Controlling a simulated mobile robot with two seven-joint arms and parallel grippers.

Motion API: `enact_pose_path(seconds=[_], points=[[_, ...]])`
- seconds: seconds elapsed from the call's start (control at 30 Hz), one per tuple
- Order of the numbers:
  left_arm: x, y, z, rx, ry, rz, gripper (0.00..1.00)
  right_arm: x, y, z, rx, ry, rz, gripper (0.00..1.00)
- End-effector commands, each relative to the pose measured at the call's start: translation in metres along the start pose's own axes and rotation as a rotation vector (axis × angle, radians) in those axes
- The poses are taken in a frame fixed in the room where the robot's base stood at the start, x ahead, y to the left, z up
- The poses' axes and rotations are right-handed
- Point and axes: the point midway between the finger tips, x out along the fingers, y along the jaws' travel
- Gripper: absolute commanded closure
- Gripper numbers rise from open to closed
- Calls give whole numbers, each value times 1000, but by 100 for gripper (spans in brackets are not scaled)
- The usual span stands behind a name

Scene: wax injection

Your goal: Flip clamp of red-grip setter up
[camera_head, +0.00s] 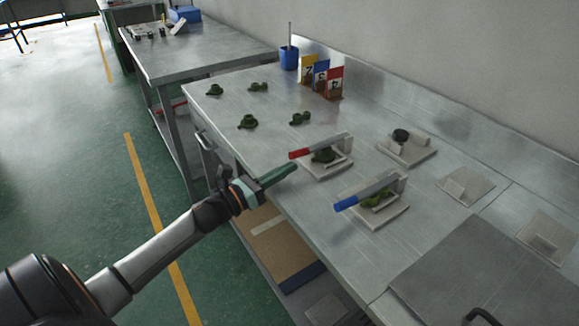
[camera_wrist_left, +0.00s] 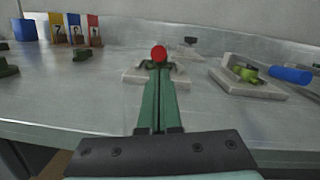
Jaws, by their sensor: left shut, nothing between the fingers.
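The red-grip setter (camera_head: 333,170) stands on the steel bench, a pale base plate with a dark green piece on it. Its clamp arm lies low, roughly level, over the piece, with the red grip (camera_head: 299,154) pointing toward the bench's front edge. In the left wrist view the red grip (camera_wrist_left: 158,53) shows end-on just beyond my fingertips, and the fingers hide part of the setter. My left gripper (camera_head: 295,166) is shut and empty, its green fingers just in front of and slightly below the red grip. Whether they touch is unclear. My right gripper is not in view.
A blue-grip setter (camera_head: 385,211) stands to the right, also with its arm low; it shows in the wrist view (camera_wrist_left: 255,90). Another setter (camera_head: 405,150) is behind. Several green pieces (camera_head: 248,121) lie to the left, near coloured cards (camera_head: 333,84) and a blue cup (camera_head: 289,60).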

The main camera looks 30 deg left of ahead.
Motion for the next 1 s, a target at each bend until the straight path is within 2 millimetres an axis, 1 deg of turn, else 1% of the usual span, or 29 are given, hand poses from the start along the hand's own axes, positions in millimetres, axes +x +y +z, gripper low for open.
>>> enact_pose_path(seconds=[0.1,0.23,0.57,0.83,1.0], points=[[9,0,0,0,0,0,100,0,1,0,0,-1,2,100],[13,0,0,0,1,0,100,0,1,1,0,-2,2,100],[14,0,0,0,1,0,100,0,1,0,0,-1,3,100],[15,-2,11,5,41,5,100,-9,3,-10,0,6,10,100],[16,-2,13,5,63,11,100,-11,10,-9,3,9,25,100]])
